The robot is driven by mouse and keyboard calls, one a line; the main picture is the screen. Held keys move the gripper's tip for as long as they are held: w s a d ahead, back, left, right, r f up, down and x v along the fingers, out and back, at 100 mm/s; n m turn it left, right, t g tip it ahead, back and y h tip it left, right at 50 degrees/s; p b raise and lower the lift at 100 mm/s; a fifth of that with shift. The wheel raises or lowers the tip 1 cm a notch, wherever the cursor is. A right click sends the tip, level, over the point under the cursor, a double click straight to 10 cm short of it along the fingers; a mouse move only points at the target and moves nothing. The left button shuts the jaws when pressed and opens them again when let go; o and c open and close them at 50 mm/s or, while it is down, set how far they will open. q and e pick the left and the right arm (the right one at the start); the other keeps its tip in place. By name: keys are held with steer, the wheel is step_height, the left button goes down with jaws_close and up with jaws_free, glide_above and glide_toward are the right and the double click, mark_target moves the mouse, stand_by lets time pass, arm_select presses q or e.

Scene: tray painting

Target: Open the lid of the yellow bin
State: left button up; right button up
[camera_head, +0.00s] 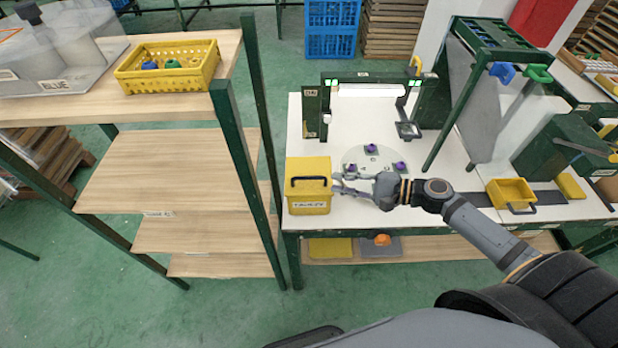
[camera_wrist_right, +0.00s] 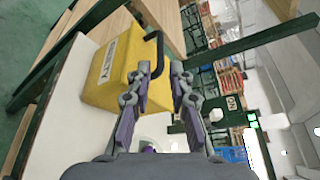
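The yellow bin (camera_head: 308,168) stands at the left end of the white workbench. Its yellow top looks closed, and it has a dark handle (camera_head: 308,179) and a white label on the front. My right gripper (camera_head: 337,182) is just right of the bin, with its fingers pointing at it. In the right wrist view the bin (camera_wrist_right: 112,85) and its dark handle lie just beyond the fingertips (camera_wrist_right: 158,75). The fingers are apart, with nothing seen held between them. Whether a fingertip touches the bin or handle cannot be told. My left gripper is out of view.
A round plate (camera_head: 356,156) with purple parts lies behind my right gripper. A green frame (camera_head: 312,110) stands behind it. A smaller open yellow bin (camera_head: 512,193) is at the right. A wooden shelf rack (camera_head: 150,170) with a yellow basket (camera_head: 170,75) stands left of the bench.

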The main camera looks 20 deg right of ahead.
mark_target(313, 178)
steer(key=x, duration=0.8)
steer(key=shift+w, duration=0.1)
steer(key=shift+w+a+f, duration=0.2)
steer(key=shift+w+a, duration=0.15)
steer(key=shift+a, duration=0.2)
jaws_close()
